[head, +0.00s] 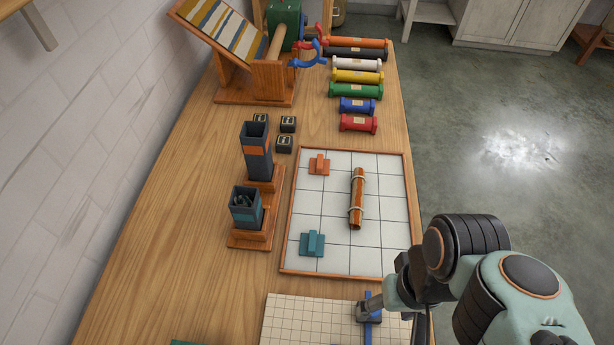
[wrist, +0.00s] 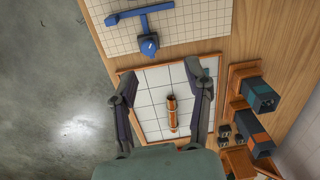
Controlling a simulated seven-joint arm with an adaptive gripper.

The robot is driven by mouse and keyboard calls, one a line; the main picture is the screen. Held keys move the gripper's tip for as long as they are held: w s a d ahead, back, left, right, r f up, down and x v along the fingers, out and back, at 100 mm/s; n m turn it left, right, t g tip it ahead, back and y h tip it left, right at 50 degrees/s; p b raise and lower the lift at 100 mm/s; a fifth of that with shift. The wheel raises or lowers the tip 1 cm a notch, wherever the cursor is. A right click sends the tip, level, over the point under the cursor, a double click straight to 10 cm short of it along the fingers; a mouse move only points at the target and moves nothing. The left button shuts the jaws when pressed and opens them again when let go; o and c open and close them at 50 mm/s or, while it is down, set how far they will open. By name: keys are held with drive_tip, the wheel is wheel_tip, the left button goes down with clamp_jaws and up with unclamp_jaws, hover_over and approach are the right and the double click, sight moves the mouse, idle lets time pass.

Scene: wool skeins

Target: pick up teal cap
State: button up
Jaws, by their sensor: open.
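The teal cap (head: 312,244) is a small teal block with a raised bar across it. It lies on the near left part of the white gridded tray (head: 338,259) in the head view. My gripper (wrist: 160,73) is open and empty in the wrist view, its two fingers spread, with the tray beyond them. In the head view my arm is at the lower right, to the right of the cap and apart from it; the fingertips are hard to make out there. In the wrist view the cap is mostly hidden around the right finger.
An orange cap (head: 319,164) and a tied orange roll (head: 356,198) lie on the tray. Dark square holders (head: 257,160) stand on wooden bases to its left. A blue tool (wrist: 148,45) lies on the cream grid mat (head: 290,318). Coloured rolls (head: 356,91) line the far right.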

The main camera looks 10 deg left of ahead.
drive_tip(key=w+r+m+t, duration=0.3)
drive_tip(key=w+t, duration=0.1)
drive_tip(key=w, duration=0.9)
drive_tip(key=n+g, duration=0.2)
drive_tip(key=g, duration=0.2)
hover_over(312, 241)
drive_tip(key=shift+h, duration=0.4)
wheel_tip(312, 241, down, 22)
drive_tip(key=shift+f, duration=0.25)
wheel_tip(312, 241, down, 5)
drive_tip(key=shift+r, duration=0.1)
drive_tip(key=shift+f, duration=0.65)
clamp_jaws()
